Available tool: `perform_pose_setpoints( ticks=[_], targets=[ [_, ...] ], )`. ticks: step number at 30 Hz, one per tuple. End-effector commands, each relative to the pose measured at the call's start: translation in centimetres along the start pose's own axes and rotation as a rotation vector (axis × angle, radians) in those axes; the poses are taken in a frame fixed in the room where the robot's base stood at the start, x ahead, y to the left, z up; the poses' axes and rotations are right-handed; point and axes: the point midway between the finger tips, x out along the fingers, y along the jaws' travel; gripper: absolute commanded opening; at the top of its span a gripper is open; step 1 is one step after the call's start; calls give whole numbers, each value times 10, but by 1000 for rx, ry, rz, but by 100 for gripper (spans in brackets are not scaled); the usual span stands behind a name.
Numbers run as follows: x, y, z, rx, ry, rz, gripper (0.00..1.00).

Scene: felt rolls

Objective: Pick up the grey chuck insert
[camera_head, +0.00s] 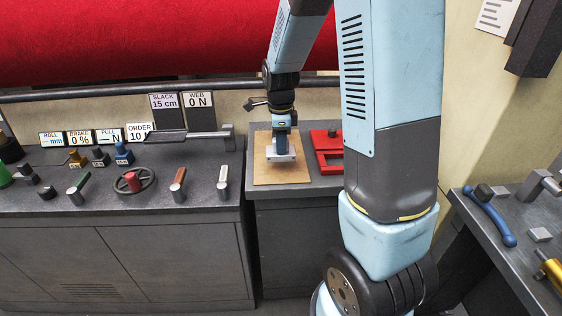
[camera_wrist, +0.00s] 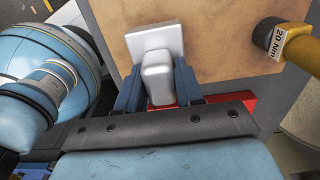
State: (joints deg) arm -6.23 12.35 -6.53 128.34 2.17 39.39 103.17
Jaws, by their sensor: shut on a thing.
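The light grey chuck insert (camera_wrist: 157,74), a rounded block on a square plate, stands between the blue fingers of my gripper (camera_wrist: 158,88) in the wrist view. The fingers press on both sides of the block. In the head view my gripper (camera_head: 282,148) points down over the wooden board (camera_head: 265,176), with the pale plate of the insert (camera_head: 282,157) at its tips. The insert appears upright at the board's surface; whether it touches the board I cannot tell. The board also shows in the wrist view (camera_wrist: 225,40).
A red frame (camera_head: 326,168) lies right of the board. The left console holds a handwheel (camera_head: 134,181) and several levers. A right bench carries a blue handle (camera_head: 490,215) and a yellow cylinder (camera_head: 552,270). A yellow tool marked 20 Nm (camera_wrist: 285,42) is close in the wrist view.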

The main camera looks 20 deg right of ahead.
Motion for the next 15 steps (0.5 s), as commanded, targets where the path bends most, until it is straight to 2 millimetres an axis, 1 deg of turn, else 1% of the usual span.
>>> perform_pose_setpoints(
  ticks=[15],
  targets=[
    [-25, 0, 0, 0, -1, -1, 0]
  ],
)
